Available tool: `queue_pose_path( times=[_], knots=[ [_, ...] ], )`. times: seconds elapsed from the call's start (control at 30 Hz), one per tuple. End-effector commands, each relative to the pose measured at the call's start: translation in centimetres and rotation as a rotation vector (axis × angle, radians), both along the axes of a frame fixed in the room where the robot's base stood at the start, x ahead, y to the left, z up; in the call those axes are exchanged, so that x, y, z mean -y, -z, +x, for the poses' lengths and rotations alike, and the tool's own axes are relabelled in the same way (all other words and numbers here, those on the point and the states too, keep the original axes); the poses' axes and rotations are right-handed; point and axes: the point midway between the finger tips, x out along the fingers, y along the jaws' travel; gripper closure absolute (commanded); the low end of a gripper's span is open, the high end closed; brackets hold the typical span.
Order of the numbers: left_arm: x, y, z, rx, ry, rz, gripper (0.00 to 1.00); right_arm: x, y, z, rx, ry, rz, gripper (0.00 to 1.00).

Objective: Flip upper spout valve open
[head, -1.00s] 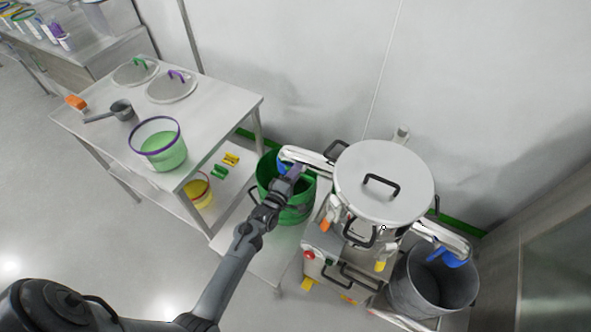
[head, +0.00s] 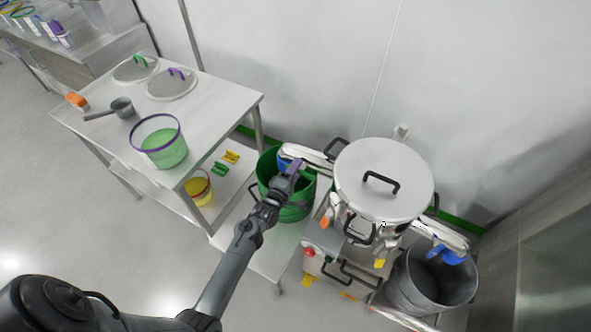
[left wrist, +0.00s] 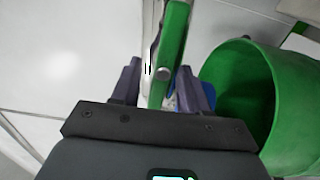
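The large steel vessel with its round lid (head: 360,205) stands right of centre. A pale spout (head: 306,152) runs left from it to a blue end piece (head: 283,164) above a green bucket (head: 300,208). My left gripper (head: 294,168) is at this spout end, partly covering it. In the left wrist view, its two purple-grey fingers (left wrist: 160,85) are apart, with a green lever-like bar (left wrist: 174,45) in the gap. I see no clear contact. The blue piece (left wrist: 184,98) is partly hidden behind the right finger. My right gripper is not in view.
A second spout with a blue end (head: 445,256) hangs over a grey bin (head: 405,285) at right. A steel table (head: 215,98) with lids, a scoop and a purple-rimmed tub (head: 148,146) stands at left. The wall is close behind the vessel.

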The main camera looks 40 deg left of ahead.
Motion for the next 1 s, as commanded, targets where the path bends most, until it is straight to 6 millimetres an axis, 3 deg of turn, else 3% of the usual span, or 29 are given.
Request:
queue_pose_path(
  times=[0.27, 0.7, 1.0],
  knots=[
    [0.2, 0.0, -0.7, -0.001, 0.000, 0.000, 0.56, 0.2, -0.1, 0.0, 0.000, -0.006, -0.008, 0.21],
    [1.4, 0.0, -7.6, -0.002, 0.000, 0.000, 0.56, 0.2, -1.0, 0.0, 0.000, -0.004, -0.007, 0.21],
    [1.9, 0.0, -10.4, 0.000, -0.001, 0.000, 0.56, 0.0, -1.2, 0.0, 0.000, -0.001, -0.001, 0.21]
  ],
)
